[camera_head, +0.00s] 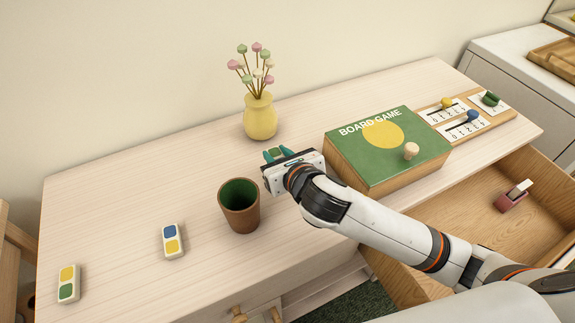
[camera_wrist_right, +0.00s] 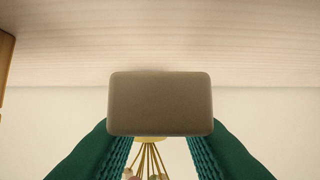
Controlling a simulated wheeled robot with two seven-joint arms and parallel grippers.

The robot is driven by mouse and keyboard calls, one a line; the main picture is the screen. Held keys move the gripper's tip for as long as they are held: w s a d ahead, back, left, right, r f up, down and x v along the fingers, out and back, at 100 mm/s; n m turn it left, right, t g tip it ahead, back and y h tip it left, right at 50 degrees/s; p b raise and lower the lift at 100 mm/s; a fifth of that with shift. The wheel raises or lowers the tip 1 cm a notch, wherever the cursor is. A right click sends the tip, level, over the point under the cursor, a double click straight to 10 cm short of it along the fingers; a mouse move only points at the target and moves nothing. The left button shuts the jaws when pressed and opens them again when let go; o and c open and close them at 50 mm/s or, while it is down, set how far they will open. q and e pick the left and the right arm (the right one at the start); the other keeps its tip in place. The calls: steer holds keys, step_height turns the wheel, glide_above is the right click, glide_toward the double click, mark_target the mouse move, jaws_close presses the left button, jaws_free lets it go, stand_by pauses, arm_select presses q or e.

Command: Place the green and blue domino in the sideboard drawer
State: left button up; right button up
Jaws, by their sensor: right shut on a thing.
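My right gripper (camera_head: 276,153) is shut on a domino just above the sideboard top, behind and right of the brown cup. In the head view a green patch of the held domino (camera_head: 276,152) shows between the teal fingers; its other half is hidden. In the right wrist view only a plain beige side of this domino (camera_wrist_right: 160,104) shows between the fingers. The sideboard drawer (camera_head: 440,222) stands open at the right. A blue and yellow domino (camera_head: 173,240) and a yellow and green domino (camera_head: 68,284) lie on the sideboard top (camera_head: 120,200). My left gripper is not in view.
The brown cup (camera_head: 239,206) stands close to my gripper. A yellow vase (camera_head: 260,117) with flowers is behind it. A green board game box (camera_head: 388,148) stands to the right. My arm crosses above the drawer.

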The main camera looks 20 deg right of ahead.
steer(key=shift+w+f+b, duration=0.1)
steer(key=shift+f+b, duration=0.35)
steer(key=shift+f, duration=1.75)
steer(key=shift+f, duration=0.15)
steer(key=o, duration=0.9)
steer(key=shift+o, duration=0.2)
